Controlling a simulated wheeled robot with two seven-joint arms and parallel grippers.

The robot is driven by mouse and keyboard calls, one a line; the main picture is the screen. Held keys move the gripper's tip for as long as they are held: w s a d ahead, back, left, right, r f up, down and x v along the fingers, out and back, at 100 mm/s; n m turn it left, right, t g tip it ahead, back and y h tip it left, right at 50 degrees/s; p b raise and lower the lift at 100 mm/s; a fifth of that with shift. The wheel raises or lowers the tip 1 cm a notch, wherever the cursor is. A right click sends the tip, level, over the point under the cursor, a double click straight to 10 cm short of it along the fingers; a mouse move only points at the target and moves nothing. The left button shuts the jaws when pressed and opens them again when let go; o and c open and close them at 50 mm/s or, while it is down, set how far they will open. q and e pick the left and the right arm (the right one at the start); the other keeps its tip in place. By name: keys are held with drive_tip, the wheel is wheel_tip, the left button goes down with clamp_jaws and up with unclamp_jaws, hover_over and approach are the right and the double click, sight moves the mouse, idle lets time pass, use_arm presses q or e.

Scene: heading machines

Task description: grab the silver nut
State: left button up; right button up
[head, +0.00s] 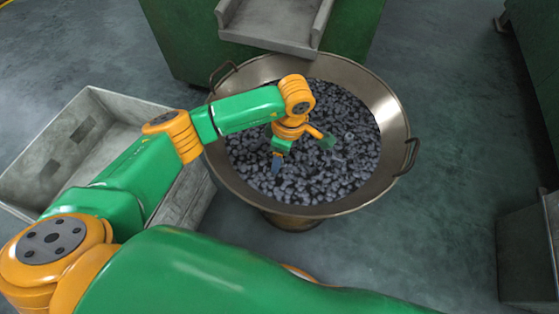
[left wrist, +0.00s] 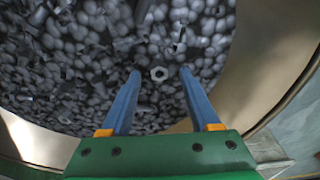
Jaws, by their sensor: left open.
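My left gripper (head: 277,166) is open and empty, pointing down over the heap in the wide metal pan (head: 387,105). How far the fingertips are above the nut cannot be told. My right gripper is out of view.
The dark pieces (head: 345,115) fill the pan, whose sloping rim has loop handles. A grey chute (head: 270,40) on a green machine (head: 170,50) meets its back edge. A grey bin (head: 65,125) stands left. Open floor (head: 440,200) lies right.

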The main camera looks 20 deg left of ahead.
use_arm(q)
drive_tip(key=shift+f, duration=0.5)
clamp_jaws()
drive_tip(key=shift+r, duration=0.1)
